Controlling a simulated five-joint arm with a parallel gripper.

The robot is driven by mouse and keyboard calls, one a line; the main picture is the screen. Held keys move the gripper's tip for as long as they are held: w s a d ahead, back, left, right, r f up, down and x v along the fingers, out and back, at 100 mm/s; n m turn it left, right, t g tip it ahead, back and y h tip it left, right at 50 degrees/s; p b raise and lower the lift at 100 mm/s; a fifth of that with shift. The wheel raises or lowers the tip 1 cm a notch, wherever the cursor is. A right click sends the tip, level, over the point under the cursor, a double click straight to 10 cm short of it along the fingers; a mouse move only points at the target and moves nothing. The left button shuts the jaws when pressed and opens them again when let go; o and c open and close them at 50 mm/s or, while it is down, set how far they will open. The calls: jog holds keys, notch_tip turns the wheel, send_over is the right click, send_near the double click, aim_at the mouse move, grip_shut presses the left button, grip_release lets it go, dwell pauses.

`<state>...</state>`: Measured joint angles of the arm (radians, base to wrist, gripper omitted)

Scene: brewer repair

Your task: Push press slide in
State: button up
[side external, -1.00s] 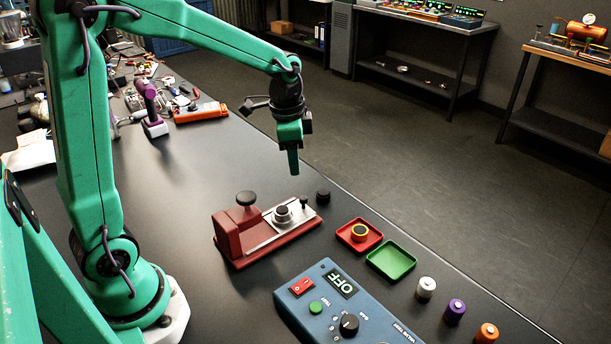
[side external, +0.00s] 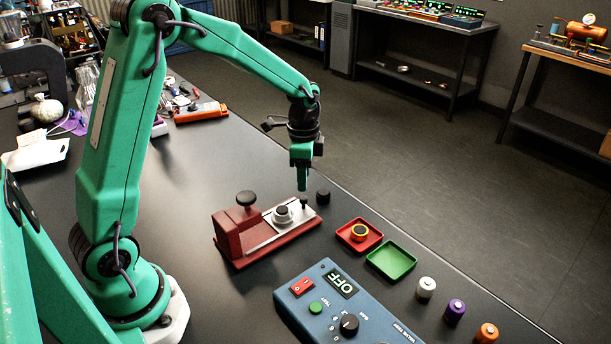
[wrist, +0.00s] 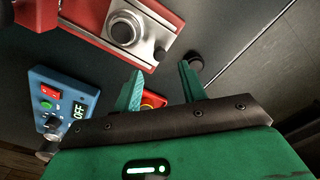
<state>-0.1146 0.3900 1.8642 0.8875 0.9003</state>
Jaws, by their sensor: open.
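The red press (side external: 236,243) stands on the dark bench, with a black round knob (side external: 246,198) on its raised left end. Its silver slide (side external: 270,234) lies along the top and carries a round metal piece with a dark top (side external: 283,213). A small black-topped post (side external: 304,202) stands at the slide's right end. My gripper (side external: 302,188) points down just above this post, apart from the press as far as I can tell. In the wrist view my gripper (wrist: 160,82) has its two green fingers spread with nothing between them. The slide (wrist: 150,50) shows beyond the fingers.
A black cylinder (side external: 323,196) stands just right of the press. A red tray (side external: 343,242) holds a dark ring-shaped part; a green tray (side external: 381,262) is empty. A blue control box (side external: 325,320) reads OFF. White, purple and orange cylinders stand near the bench's right edge.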

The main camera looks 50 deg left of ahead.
aim_at(303, 197)
jog(key=shift+f, duration=3.05)
jog(key=shift+c, duration=0.4)
grip_shut()
